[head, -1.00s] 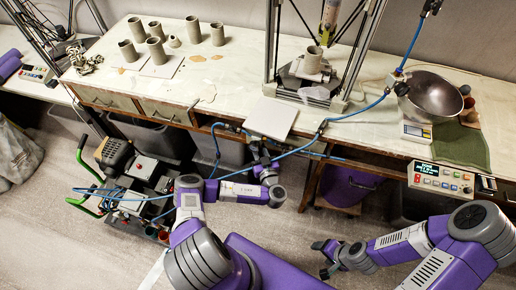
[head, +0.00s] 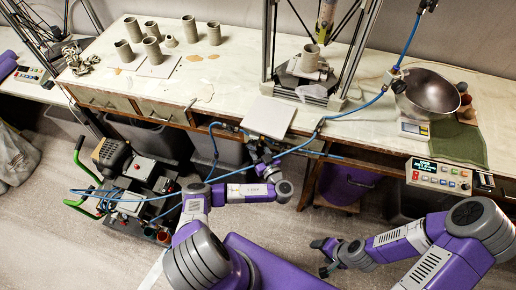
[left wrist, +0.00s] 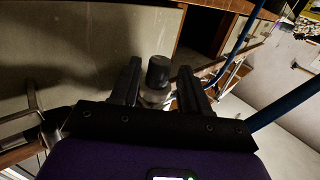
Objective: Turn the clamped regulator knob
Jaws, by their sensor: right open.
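The regulator knob (left wrist: 158,72) is a dark, upright-looking cylinder on a paler body in the left wrist view. It appears between the two black fingers of my left gripper (left wrist: 159,82), with a gap on each side. The fingers are open, and I cannot tell how far the knob lies beyond their tips. In the head view my left gripper (head: 258,152) is at the table's front edge, below a white board, and the knob cannot be made out there. My right gripper (head: 321,256) is open and empty over the floor, away from the table.
Blue hose (head: 305,140) runs along the table front beside my left gripper. A white board (head: 269,117) overhangs the table edge. A delta frame (head: 268,45) stands behind it. A cart with green handles (head: 80,160) stands left of my left arm. A control box (head: 438,176) hangs at right.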

